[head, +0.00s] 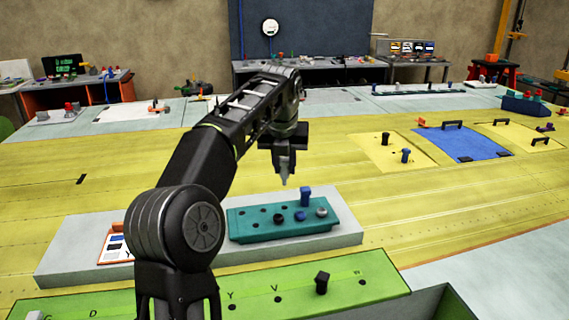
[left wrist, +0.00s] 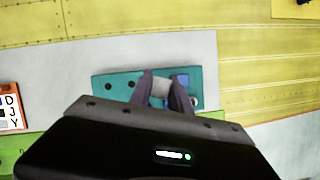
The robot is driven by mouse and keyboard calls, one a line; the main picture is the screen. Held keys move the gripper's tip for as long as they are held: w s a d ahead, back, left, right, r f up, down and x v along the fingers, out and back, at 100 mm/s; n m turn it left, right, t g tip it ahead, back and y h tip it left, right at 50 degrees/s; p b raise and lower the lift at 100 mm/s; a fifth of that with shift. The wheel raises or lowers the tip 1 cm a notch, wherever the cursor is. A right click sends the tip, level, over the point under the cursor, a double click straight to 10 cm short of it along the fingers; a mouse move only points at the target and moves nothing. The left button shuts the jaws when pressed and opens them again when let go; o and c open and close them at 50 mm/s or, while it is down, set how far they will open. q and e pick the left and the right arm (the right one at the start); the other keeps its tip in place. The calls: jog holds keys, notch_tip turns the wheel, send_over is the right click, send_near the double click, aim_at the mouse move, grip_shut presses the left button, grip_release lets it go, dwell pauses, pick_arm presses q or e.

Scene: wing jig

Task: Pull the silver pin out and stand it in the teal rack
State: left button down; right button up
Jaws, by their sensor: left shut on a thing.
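My left gripper (head: 284,165) hangs over the teal rack (head: 245,235), pointing down. It is shut on a grey, silver-looking pin, whose head (left wrist: 160,88) shows between the fingers in the left wrist view. In the head view a small grey tip (head: 284,180) hangs below the jaws, apart from the rack top. The rack holds a tall blue pin (head: 305,197) at the back right, and low black (head: 279,218), blue (head: 300,216) and grey (head: 321,212) heads in front. Several holes at its left and back look empty. My right gripper is not in view.
The rack stands on a pale grey slab (head: 75,262), with a lettered card (head: 114,248) at left. In front is a green lettered strip (head: 255,290) with empty holes and a black pin (head: 321,283). The yellow wing skin behind is mostly clear.

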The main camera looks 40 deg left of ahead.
aim_at(284, 182)
pick_arm(q)
jog(key=shift+a+f, duration=0.1)
jog(key=shift+f, duration=0.8)
notch_tip(284, 182, down, 4)
jog(key=shift+r+b, duration=0.1)
jog(key=shift+b, duration=0.4)
jog(key=shift+f, duration=0.45)
jog(key=shift+f+b, duration=0.8)
jog(key=shift+f, duration=0.55)
